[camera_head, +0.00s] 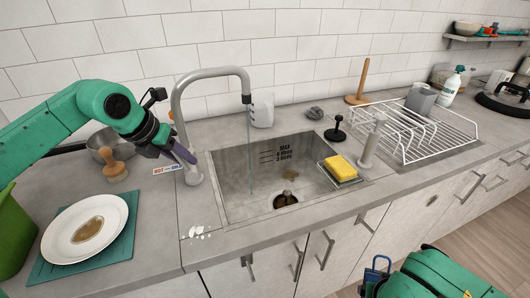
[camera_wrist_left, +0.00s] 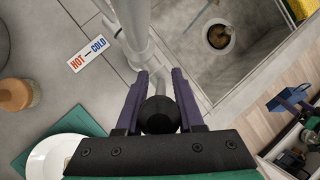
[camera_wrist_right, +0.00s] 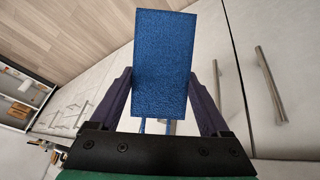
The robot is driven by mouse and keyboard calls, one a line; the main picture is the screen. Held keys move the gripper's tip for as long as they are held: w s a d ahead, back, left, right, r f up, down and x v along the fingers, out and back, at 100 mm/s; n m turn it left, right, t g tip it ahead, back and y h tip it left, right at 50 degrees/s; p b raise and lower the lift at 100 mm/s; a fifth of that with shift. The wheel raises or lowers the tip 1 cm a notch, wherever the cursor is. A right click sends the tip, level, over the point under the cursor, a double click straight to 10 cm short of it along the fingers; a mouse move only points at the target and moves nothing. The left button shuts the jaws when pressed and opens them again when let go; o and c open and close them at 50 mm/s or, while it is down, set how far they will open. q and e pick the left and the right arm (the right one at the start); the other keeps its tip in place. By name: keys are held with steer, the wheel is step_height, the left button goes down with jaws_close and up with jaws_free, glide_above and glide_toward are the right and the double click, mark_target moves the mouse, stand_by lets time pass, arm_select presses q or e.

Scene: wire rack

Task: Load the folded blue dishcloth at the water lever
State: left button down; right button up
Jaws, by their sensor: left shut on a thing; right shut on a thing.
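The tall grey faucet (camera_head: 183,115) stands at the sink's left rim, and a thin stream of water (camera_head: 249,150) falls from its spout. My left gripper (camera_head: 186,154) is at the water lever beside the faucet base. In the left wrist view its fingers (camera_wrist_left: 160,78) are shut around the lever's black knob (camera_wrist_left: 160,115). My right gripper (camera_wrist_right: 163,90) is shut on the folded blue dishcloth (camera_wrist_right: 163,60), a flat textured rectangle. In the head view the cloth (camera_head: 377,268) is low in front of the cabinets, at the lower right.
The sink (camera_head: 230,195) has a drain and brown residue. A yellow sponge (camera_head: 341,167) sits at its right rim. A white dish rack (camera_head: 425,130) stands right. A stained plate (camera_head: 85,228) lies on a green mat (camera_head: 60,272) left. A wooden brush (camera_head: 114,168) stands near the faucet.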

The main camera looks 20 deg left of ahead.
arm_select(q)
steer(key=c, duration=0.6)
jaws_free()
steer(key=shift+s+a+r+b, duration=0.1)
steer(key=shift+r+b, duration=0.1)
steer(key=shift+b, duration=0.25)
arm_select(e)
steer(key=shift+f, duration=0.4)
arm_select(q)
steer(key=b+v, duration=0.2)
steer(key=v, duration=0.1)
steer(key=shift+s+a+r, duration=0.1)
steer(key=shift+s+r, duration=0.05)
steer(key=shift+r, duration=0.2)
arm_select(e)
steer(key=shift+f, duration=0.95)
arm_select(q)
steer(key=v, duration=0.7)
steer(key=shift+s+r, duration=0.2)
steer(key=shift+r, duration=0.1)
arm_select(e)
steer(key=shift+f, duration=0.1)
